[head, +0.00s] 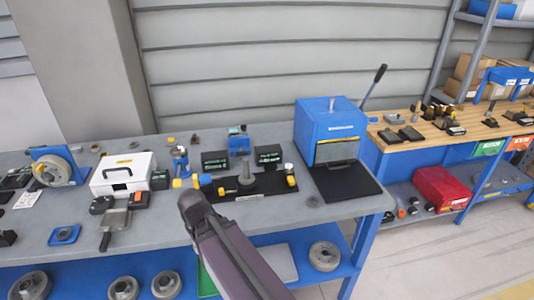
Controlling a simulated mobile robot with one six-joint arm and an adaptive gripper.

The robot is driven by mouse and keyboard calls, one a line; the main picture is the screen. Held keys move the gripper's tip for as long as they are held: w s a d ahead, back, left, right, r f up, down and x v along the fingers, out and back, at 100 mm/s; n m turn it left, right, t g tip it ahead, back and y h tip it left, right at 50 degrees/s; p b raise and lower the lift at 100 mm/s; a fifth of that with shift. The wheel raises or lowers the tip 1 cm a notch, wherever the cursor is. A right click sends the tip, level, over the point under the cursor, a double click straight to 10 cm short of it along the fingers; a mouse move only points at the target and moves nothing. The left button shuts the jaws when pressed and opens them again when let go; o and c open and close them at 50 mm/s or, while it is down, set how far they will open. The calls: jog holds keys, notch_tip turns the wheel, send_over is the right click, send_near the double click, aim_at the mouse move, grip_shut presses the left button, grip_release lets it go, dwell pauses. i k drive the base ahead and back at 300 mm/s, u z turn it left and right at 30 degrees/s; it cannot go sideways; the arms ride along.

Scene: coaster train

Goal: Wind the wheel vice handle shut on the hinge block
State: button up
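A blue stand holding a large grey wheel (55,168) sits at the left of the grey workbench. A small blue device (181,160) stands upright near the bench's middle, and another small blue fixture (238,140) stands at the back. I cannot tell which of these is the wheel vice. The handle and hinge block are too small to pick out. A black fixture plate (268,185) with a grey upright post and yellow knobs lies in front. My dark arm crosses the front edge of the bench, its visible end beside the yellow parts. I cannot make out my gripper.
A blue press (331,130) with a long lever stands at the bench's right, above a black mat (345,182). A white case (124,172) and a clamp-like tool (114,220) lie left of my arm. Grey wheels (324,256) rest on the lower shelf.

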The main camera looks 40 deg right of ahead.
aim_at(240, 152)
jog(key=z, duration=0.75)
jog(key=k, duration=0.95)
jog(key=u, duration=0.1)
jog(key=i, duration=0.7)
jog(key=z, duration=0.05)
